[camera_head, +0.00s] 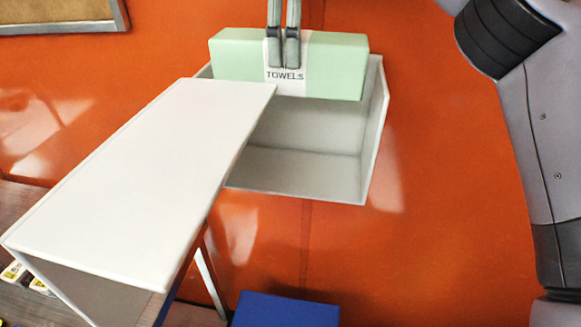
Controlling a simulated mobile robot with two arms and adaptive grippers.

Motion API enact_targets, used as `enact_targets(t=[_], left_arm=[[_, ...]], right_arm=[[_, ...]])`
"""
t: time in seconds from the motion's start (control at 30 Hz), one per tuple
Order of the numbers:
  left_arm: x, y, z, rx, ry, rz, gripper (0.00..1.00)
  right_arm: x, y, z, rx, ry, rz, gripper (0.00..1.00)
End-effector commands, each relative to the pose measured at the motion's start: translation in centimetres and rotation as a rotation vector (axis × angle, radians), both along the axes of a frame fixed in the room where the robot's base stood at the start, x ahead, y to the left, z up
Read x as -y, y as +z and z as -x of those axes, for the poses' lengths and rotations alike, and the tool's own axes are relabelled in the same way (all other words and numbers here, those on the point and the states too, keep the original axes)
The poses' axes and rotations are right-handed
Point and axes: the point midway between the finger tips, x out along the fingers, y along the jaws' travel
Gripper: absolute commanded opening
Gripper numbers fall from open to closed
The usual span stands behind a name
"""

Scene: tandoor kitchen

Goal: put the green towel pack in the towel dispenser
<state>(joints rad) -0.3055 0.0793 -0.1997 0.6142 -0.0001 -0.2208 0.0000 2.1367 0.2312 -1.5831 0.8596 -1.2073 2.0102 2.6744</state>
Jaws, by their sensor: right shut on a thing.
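The pale green towel pack (228,60) has a white band marked TOWELS. It is level across the top of the white towel dispenser (375,130). My right gripper (283,62) comes down from the top edge, with its two fingers close together at the band, shut on the pack. The dispenser is an open white box on the orange wall, and its grey inside shows empty below the pack. The pack hides the box's upper back; I cannot tell whether its underside is inside the box or in front of it. My left gripper is not in view.
A large white cover (150,170), seemingly the dispenser's open front, juts out at the left and overlaps the box's left side. A blue object (285,312) is at the bottom. A framed board (55,15) hangs at upper left. My arm fills the right side.

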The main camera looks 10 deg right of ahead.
Motion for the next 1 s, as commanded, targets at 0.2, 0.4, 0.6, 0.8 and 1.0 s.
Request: enact_targets(t=[0.2,0.4,0.6,0.8,1.0], left_arm=[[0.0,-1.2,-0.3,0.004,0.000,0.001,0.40],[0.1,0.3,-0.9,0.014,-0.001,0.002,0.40],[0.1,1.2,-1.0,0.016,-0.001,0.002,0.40],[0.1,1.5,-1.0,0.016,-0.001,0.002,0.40],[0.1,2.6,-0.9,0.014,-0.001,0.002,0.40]], right_arm=[[0.1,-5.4,0.0,-0.007,0.005,-0.002,0.17],[0.1,-10.1,0.0,-0.005,0.002,0.001,0.17],[0.1,-14.0,0.1,-0.002,0.001,-0.001,0.17],[0.0,-15.4,0.0,0.001,0.000,0.000,0.17],[0.1,-18.0,0.0,-0.002,0.000,0.000,0.17]])
